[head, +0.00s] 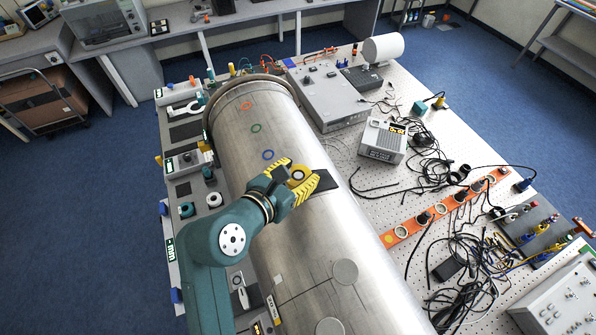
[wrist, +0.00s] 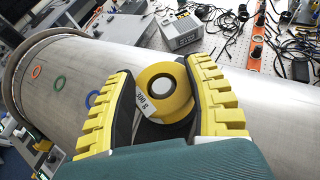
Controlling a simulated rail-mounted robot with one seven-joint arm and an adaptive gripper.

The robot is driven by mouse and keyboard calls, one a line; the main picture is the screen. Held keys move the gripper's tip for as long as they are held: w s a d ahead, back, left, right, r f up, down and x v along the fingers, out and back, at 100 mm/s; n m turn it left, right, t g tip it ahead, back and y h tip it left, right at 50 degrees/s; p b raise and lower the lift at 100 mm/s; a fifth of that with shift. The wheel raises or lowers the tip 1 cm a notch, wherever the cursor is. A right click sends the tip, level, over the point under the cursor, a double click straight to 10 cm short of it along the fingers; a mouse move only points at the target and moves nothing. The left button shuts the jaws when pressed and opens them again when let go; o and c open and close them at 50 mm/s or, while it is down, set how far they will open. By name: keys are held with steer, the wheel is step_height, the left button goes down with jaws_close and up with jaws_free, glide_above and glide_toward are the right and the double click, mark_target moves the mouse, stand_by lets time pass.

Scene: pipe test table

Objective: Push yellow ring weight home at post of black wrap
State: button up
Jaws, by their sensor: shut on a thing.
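The yellow ring weight (head: 298,175) is between the yellow ribbed fingers of my gripper (head: 297,173), over the big metal pipe. A pale round end shows in the ring's centre; I cannot tell whether this is the post. The black wrap (head: 326,181) shows as a dark patch on the pipe just right of the fingers. The rest of it is hidden by my gripper. Whether the ring touches the wrap cannot be told.
The metal pipe (head: 252,125) lies along the table with red, green and blue rings marked on it. Grey instrument boxes (head: 383,141), loose black cables and an orange strip (head: 440,209) lie to the right. The pipe's upper surface beyond my gripper is clear.

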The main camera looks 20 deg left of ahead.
steer(key=shift+f, duration=0.8)
steer(key=o, duration=1.3)
steer(key=shift+c, duration=0.2)
steer(key=shift+f, duration=0.1)
steer(key=shift+s, duration=0.1)
steer(key=v, duration=1.2)
